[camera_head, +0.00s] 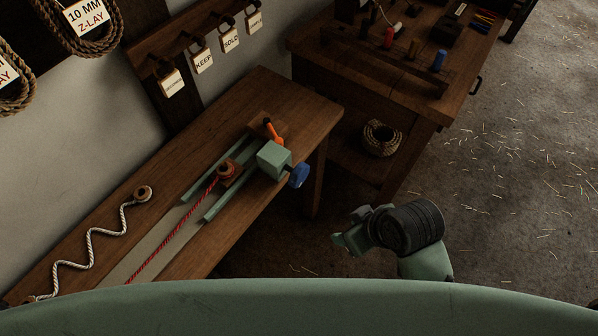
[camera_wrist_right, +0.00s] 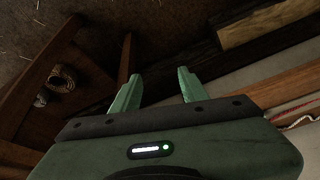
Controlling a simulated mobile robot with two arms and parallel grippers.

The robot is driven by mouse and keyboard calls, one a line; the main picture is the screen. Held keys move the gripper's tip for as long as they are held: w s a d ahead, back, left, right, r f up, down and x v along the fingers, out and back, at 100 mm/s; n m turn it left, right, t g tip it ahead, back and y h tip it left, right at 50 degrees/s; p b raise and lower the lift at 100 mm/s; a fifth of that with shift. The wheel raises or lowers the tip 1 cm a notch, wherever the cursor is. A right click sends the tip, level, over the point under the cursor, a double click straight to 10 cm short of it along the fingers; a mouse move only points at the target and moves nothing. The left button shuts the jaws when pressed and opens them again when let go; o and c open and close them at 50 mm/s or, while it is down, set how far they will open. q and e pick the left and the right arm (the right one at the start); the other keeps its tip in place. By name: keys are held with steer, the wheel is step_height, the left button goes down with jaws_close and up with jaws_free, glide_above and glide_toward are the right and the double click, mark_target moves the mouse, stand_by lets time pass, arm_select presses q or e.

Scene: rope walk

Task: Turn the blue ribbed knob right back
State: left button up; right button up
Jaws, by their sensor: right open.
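The blue ribbed knob (camera_head: 298,175) sits on the right end of a pale green block (camera_head: 273,158) at the near edge of the wooden bench. An orange lever (camera_head: 271,131) stands up behind the block. A red cord (camera_head: 180,231) runs from a reddish-brown piece (camera_head: 227,172) between two green rails. My right gripper (camera_head: 340,241) is right of and nearer than the knob, over the floor, apart from it. In the right wrist view its two fingers (camera_wrist_right: 157,85) are spread with nothing between them. The knob does not show in that view. My left gripper is not in view.
A wavy white rope (camera_head: 90,240) lies on the bench (camera_head: 272,85) at left. A second wooden table (camera_head: 310,45) with spools stands at the back, a rope coil (camera_head: 381,138) on its lower shelf. Tags hang on the wall. The floor at right is open, with straw bits.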

steer(key=w+a+r+n+g+y, duration=0.1)
steer(key=w+a+n, duration=0.2)
steer(key=a+n, duration=0.15)
steer(key=w+a+r+n+y, duration=0.1)
steer(key=w+a+n, duration=0.15)
steer(key=a, duration=0.35)
steer(key=n+g+h, duration=0.2)
steer(key=n+h, duration=0.3)
steer(key=n, duration=1)
glide_toward(299, 175)
steer(key=f, duration=0.1)
steer(key=w+f, duration=0.1)
steer(key=f, duration=0.3)
steer(key=shift+w+f, duration=0.25)
steer(key=shift+w, duration=0.05)
steer(key=shift+w+d, duration=0.15)
step_height(299, 175, down, 8)
steer(key=shift+r+p, duration=0.15)
steer(key=shift+p, duration=0.45)
jaws_close()
